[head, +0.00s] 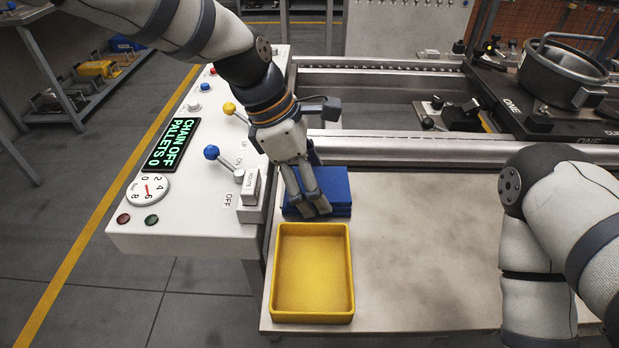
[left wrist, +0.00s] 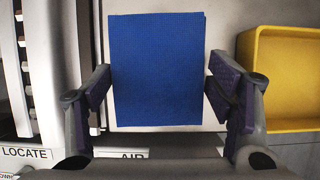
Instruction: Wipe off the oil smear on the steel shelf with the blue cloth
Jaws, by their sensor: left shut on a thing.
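The blue cloth (head: 335,188) is a folded rectangular pad at the back left of the pale steel shelf (head: 430,260). My left gripper (head: 312,210) is at its left part, fingers pointing down, shut on it. In the left wrist view the cloth (left wrist: 157,70) lies flat between the two fingers (left wrist: 158,92), which stand at its left and right edges. Whether the cloth rests on the shelf or is slightly lifted I cannot tell. No oil smear can be made out on the visible shelf. My right arm covers the shelf's right part; its gripper is out of view.
A yellow tray (head: 313,318) stands empty just in front of the cloth. A white control panel (head: 185,215) with knobs and levers borders the shelf on the left. A rail (head: 400,150) runs behind it, with a pot (head: 565,75) at the back right. The shelf's middle is clear.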

